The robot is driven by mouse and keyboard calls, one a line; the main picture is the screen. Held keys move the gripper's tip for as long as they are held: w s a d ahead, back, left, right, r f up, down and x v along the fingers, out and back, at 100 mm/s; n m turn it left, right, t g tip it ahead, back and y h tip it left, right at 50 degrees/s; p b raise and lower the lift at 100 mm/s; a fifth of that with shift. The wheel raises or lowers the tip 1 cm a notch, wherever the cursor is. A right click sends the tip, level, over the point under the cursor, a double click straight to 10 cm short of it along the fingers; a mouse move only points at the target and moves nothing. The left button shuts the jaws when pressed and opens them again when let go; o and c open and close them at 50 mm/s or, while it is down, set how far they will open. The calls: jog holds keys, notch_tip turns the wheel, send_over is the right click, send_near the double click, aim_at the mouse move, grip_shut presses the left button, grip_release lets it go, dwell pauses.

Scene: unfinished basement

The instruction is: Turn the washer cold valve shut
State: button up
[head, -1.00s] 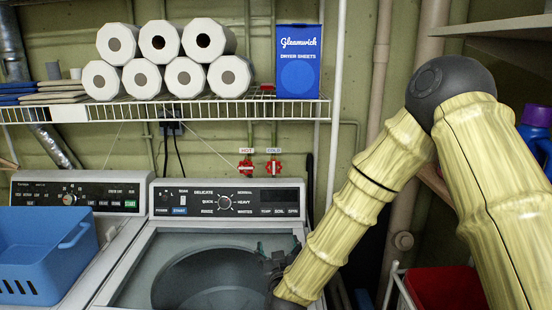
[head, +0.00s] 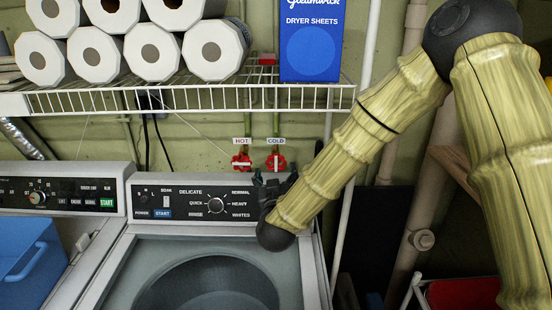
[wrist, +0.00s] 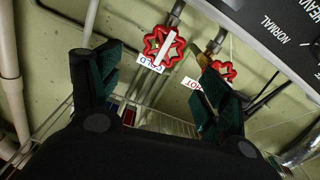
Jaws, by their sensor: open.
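The cold valve (head: 276,161) is a red handwheel with a white bar, under a COLD label on the wall behind the washer. In the wrist view the cold valve (wrist: 165,46) appears upside down, its white bar roughly in line with its pipe. My gripper (head: 274,183) is in front of the washer's control panel, just below the cold valve in the picture. In the wrist view my gripper (wrist: 157,85) is open and empty, its dark green fingers spread either side of the view to the valve. The valve is not between the fingertips; the remaining distance is unclear.
The red hot valve (head: 241,162) is close left of the cold one; in the wrist view a finger partly covers it. The washer (head: 310,255) stands below with its panel. A wire shelf (head: 200,98) with paper rolls and a dryer sheets box (head: 311,40) hangs above.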

aim_at(276, 164)
jog(key=w, duration=0.2)
jog(key=w+p, duration=0.1)
jog(key=w, duration=0.1)
jog(key=w+p, duration=0.1)
jog(key=w, duration=0.1)
jog(key=shift+w+f, duration=0.35)
jog(key=shift+w+r+p, duration=0.25)
jog(key=shift+w+p, duration=0.05)
jog(key=shift+w, duration=0.25)
jog(key=shift+w+a+f, duration=0.1)
jog(key=shift+w+f, duration=0.2)
jog(key=shift+w, duration=0.3)
jog(key=shift+s+r, duration=0.1)
jog(key=shift+c, duration=1.1)
jog(key=c, duration=0.8)
